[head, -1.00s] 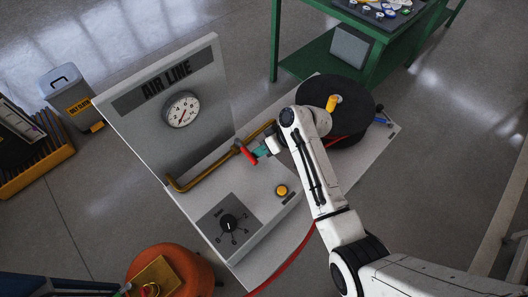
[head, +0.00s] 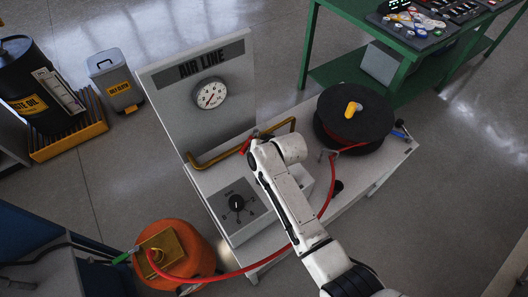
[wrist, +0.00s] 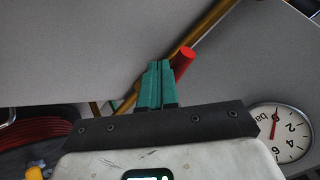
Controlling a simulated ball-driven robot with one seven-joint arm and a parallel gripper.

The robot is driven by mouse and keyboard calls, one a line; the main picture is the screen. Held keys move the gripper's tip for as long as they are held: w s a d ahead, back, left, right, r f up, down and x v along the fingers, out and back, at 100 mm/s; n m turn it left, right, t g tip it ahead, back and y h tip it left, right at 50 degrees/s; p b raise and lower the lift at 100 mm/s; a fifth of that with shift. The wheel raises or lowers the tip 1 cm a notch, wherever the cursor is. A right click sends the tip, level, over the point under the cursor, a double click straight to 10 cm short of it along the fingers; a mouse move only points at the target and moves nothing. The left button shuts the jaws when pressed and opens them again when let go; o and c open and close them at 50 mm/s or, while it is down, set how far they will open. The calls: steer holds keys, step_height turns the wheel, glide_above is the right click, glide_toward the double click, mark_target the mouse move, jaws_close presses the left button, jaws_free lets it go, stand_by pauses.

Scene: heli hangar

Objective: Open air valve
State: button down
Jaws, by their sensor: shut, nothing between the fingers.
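The air valve's red handle (head: 247,144) shows as a small piece on the brass pipe (head: 207,157) in front of the AIR LINE panel, partly hidden by my arm. In the wrist view, the red handle (wrist: 183,61) is just right of my fingertips, close to the brass pipe (wrist: 211,18). My gripper (wrist: 157,66) has teal fingers pressed together with nothing between them. I cannot tell whether they touch the handle. My arm hides the fingers in the head view. The round gauge (head: 210,94) is on the panel, and it also shows in the wrist view (wrist: 284,131).
A black rotary knob (head: 236,203) is on the bench's front box. A black hose reel (head: 352,135) stands to the right. A red hose (head: 245,270) runs to an orange tank (head: 194,252). A green table (head: 313,50) is behind; a grey bin (head: 116,84) is left.

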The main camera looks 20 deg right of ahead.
steer(key=a+m+h, duration=0.1)
steer(key=w+a+m+h+b, duration=0.1)
steer(key=m, duration=0.1)
steer(key=shift+w+a+f+m+t, duration=0.1)
steer(key=shift+a+f+m+t, duration=0.05)
steer(key=shift+a+m+t, duration=0.2)
steer(key=shift+w+a+b, duration=0.5)
steer(key=shift+w+b, duration=0.05)
steer(key=shift+b, duration=0.3)
steer(key=shift+w+a+r, duration=0.1)
steer(key=shift+a+r, duration=0.05)
steer(key=shift+r, duration=0.05)
